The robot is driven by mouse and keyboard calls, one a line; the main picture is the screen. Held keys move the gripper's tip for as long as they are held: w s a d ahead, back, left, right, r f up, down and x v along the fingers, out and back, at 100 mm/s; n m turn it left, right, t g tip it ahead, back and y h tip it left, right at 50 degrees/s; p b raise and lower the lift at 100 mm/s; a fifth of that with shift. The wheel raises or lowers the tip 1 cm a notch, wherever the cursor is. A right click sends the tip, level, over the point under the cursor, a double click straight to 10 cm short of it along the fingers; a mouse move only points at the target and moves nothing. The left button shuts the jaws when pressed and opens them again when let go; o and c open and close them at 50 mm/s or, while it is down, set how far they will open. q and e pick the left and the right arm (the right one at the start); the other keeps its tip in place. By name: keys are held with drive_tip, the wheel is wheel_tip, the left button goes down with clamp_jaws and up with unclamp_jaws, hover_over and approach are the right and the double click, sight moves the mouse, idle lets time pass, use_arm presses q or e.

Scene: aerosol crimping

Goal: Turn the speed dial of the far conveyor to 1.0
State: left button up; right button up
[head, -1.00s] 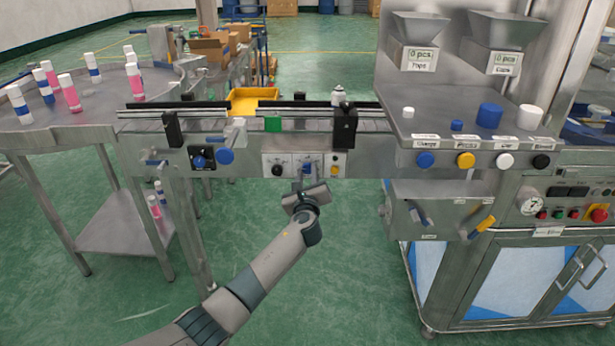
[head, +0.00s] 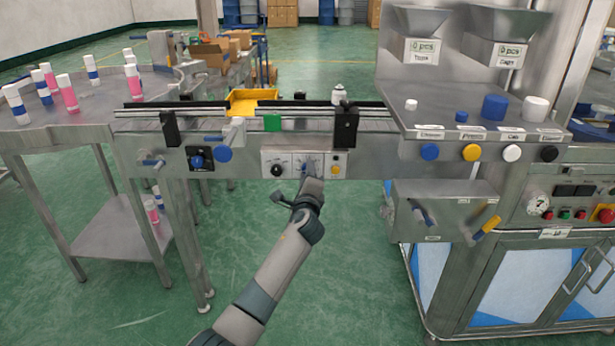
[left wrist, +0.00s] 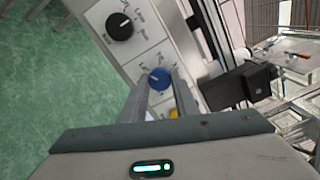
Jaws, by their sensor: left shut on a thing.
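The control panel (head: 288,158) on the front of the conveyor carries a black dial (head: 277,170) and, to its right, a blue dial (head: 309,164). In the left wrist view, the black dial (left wrist: 120,26) is beyond my fingers, and the blue dial (left wrist: 159,77) sits between my fingertips. My left gripper (left wrist: 161,86) is shut on the blue dial. In the head view, my left gripper (head: 311,182) reaches up to the panel from below. The printed scale around the blue dial is too small to read. My right gripper is not in view.
A yellow button (head: 336,170) sits right of the blue dial. A black bracket (head: 346,127) stands above it on the conveyor rail. Another blue knob (head: 197,162) is further left. The steel crimping station (head: 445,207) stands on the right. Green floor is clear below the panel.

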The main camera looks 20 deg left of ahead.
use_arm(q)
drive_tip(key=shift+f, duration=0.1)
idle(0.4)
drive_tip(key=o, duration=1.1)
drive_tip(key=shift+c, duration=0.2)
drive_tip(key=shift+s, duration=0.1)
drive_tip(key=v, duration=1.7)
drive_tip(key=shift+s, duration=0.15)
